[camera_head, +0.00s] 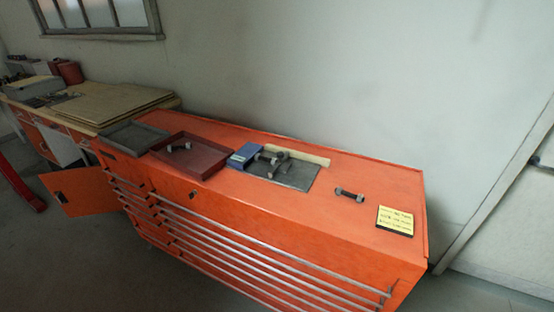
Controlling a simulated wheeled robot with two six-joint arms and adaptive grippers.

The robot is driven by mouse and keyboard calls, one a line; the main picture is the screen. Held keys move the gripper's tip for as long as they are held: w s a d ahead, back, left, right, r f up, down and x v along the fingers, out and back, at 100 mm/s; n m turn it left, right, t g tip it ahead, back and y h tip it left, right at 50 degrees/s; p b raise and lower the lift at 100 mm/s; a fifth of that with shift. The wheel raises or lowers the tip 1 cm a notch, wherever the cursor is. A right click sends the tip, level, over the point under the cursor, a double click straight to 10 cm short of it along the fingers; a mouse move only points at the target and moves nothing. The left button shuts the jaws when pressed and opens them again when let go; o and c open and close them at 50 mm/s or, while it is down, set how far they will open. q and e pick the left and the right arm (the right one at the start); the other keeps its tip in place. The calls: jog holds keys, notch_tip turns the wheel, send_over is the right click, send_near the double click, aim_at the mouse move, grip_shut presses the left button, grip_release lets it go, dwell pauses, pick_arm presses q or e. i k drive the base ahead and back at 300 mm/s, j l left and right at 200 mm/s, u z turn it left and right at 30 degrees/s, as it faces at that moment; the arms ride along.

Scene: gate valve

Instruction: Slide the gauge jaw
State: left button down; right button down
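A dark grey mat or plate (295,175) lies on top of the orange tool cabinet. Grey metal parts (270,157) sit on it, close to a blue block (243,155) at its left. One of these parts may be the gauge with its jaw, but they are too small to tell apart. A long beige bar (309,156) lies along the back of the mat. Neither of my grippers is in view.
The orange cabinet top (330,205) also holds a dark red tray (205,171) with a small metal piece, a grey tray (133,136), a dark bolt-like piece (349,194) and a yellow note (395,219). Its right part is mostly clear. A workbench (100,103) stands at the left.

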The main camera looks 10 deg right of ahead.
aim_at(282, 165)
jog(key=k+l+u, duration=0.2)
jog(key=l+u, duration=0.25)
jog(key=k+l+u, duration=0.2)
jog(key=l+u, duration=0.2)
